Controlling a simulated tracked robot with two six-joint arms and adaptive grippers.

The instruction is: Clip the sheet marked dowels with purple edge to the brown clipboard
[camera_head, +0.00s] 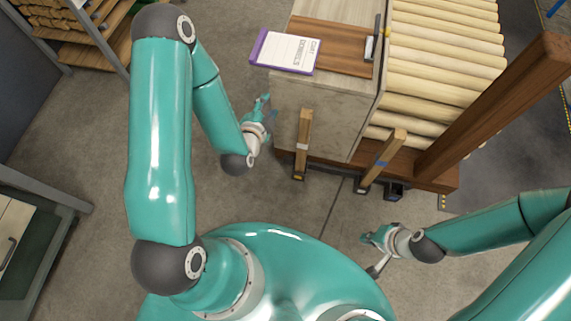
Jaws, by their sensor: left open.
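The sheet (285,53) is white with dark print, the lower line reading like "DOWELS", and has a purple edge (257,46) on its left. It lies flat on top of the wooden cabinet, its right part seeming to overlap the brown clipboard (340,35). The clipboard lies beside the dowels with its metal clip (370,48) at its right end, apart from the sheet. My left gripper (266,108) is open and empty, in front of and below the sheet in the picture. My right gripper (369,254) looks open and empty, low over the floor.
A stack of pale dowels (435,70) fills the cart right of the clipboard. Wooden posts (304,130) and (385,157) stand at the cart's front, and a thick brown beam (495,100) slants at right. Shelves with wood (75,30) stand at upper left.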

